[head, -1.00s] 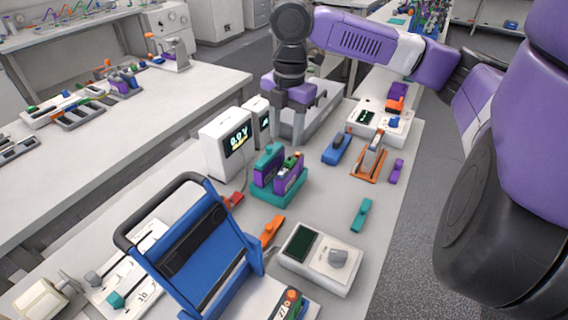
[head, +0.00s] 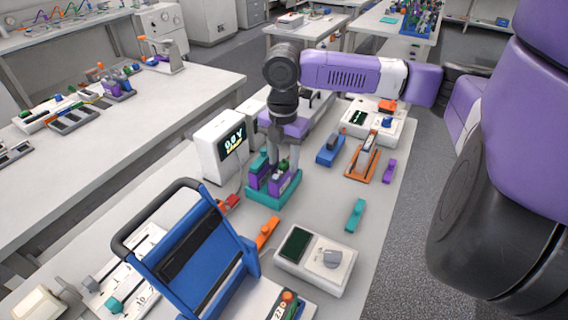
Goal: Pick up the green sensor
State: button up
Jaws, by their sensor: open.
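A small teal-green piece (head: 355,214) with a knob at one end lies on the bench, right of the teal holder. The teal holder (head: 273,199) carries upright purple modules (head: 284,182), with green parts near their tops. A teal-green part (head: 258,163) stands at the holder's left. I cannot tell which green thing is the sensor. My gripper (head: 283,163) points down over the holder, with its fingers open near the module tops. The fingers partly hide the modules, and I cannot tell whether they touch. Nothing shows held.
A white meter box (head: 228,143) stands left of the holder. A blue-framed rack (head: 195,245) rises at the front left. A white instrument (head: 315,262) sits in front. An orange clamp (head: 362,160) and blue block (head: 330,150) lie to the right. Bare bench surrounds the small teal-green piece.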

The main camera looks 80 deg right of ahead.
grip_shut()
